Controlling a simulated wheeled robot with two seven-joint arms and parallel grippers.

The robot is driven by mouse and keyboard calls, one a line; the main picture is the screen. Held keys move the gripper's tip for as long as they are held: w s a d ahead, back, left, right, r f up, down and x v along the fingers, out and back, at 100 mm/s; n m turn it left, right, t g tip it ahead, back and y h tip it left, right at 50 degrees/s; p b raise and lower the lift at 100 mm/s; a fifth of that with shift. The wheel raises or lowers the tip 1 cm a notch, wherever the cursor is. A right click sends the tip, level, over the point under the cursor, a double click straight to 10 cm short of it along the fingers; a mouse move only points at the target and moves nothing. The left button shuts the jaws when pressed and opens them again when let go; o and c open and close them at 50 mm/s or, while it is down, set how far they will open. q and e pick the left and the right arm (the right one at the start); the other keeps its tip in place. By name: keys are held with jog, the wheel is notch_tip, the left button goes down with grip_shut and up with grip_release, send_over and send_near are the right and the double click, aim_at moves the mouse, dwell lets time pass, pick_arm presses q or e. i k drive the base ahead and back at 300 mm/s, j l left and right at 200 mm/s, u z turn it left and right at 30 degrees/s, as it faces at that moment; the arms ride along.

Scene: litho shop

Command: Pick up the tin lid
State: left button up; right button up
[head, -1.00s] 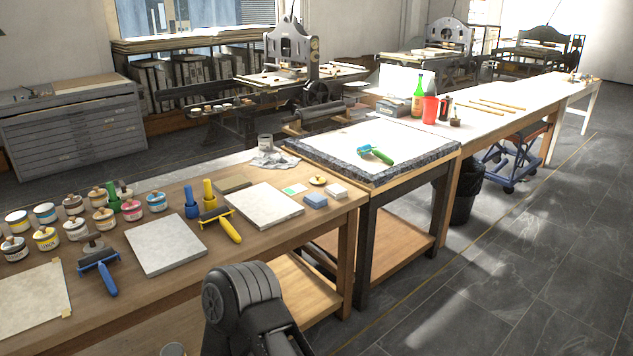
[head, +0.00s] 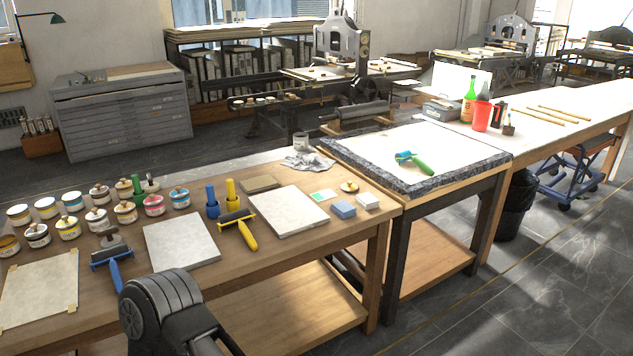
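Several ink tins (head: 68,228) stand in rows at the left of the wooden workbench, most with light walls and coloured bands or contents. Small brownish pieces sit on top of some of them. A small round pale disc with a yellowish middle (head: 349,186) lies near the bench's right end, beside a blue block. It may be the tin lid, but it is too small to be sure. A dark link of my arm shows at the bottom of the head view. Neither gripper is in view.
The workbench (head: 290,243) also holds a blue-handled roller (head: 112,258), a yellow-handled roller (head: 240,229), pale slabs (head: 181,240), a blue block (head: 342,209) and a crumpled cloth (head: 308,161). A stone-topped table (head: 450,148) with a green-handled roller adjoins at the right.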

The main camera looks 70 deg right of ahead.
aim_at(349, 187)
jog(key=k+l+u, duration=0.1)
jog(key=l, duration=0.35)
jog(key=k+l+u, duration=0.1)
jog(key=l, duration=0.3)
jog(key=k+l, duration=0.2)
jog(key=l, duration=0.25)
jog(key=k+l+u, duration=0.15)
jog(key=l, duration=0.25)
jog(key=k+l+u, duration=0.1)
jog(key=l, duration=0.3)
jog(key=k+l+u, duration=0.1)
jog(key=k+l, duration=0.4)
jog(key=l, duration=0.2)
jog(key=k+l, duration=0.15)
jog(key=l, duration=0.25)
jog(key=k+l, duration=0.2)
jog(key=l, duration=0.15)
jog(key=k+l, duration=0.2)
jog(key=l, duration=0.2)
jog(key=k+l, duration=0.15)
jog(key=l, duration=0.25)
